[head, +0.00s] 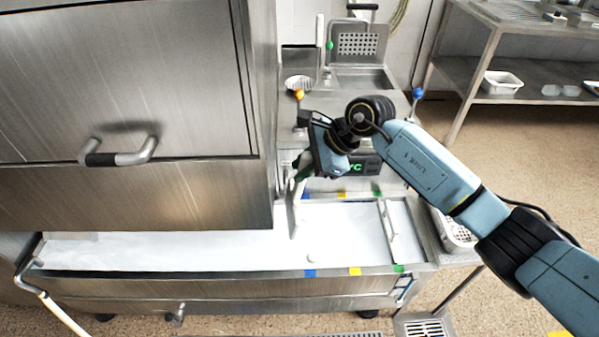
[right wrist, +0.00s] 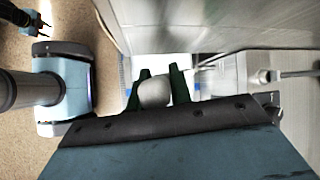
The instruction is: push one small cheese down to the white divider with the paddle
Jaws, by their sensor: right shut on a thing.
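My right gripper (head: 301,168) is above the long white-filled vat and shut on the pale paddle (head: 293,214). The paddle hangs down to the liquid near the back wall of the vat. In the right wrist view the green fingers sit on both sides of the paddle's rounded pale end (right wrist: 154,93). One small white cheese (head: 311,259) shows in the liquid near the front wall, apart from the paddle and to its right. The white divider (head: 388,222) crosses the vat near its right end. My left gripper is not in the head view.
The vat (head: 200,273) has blue, yellow and green marks on its rims. A large steel cabinet (head: 125,100) stands over its left part. A white perforated basket (head: 455,230) is beside its right end. The liquid between paddle and divider looks clear.

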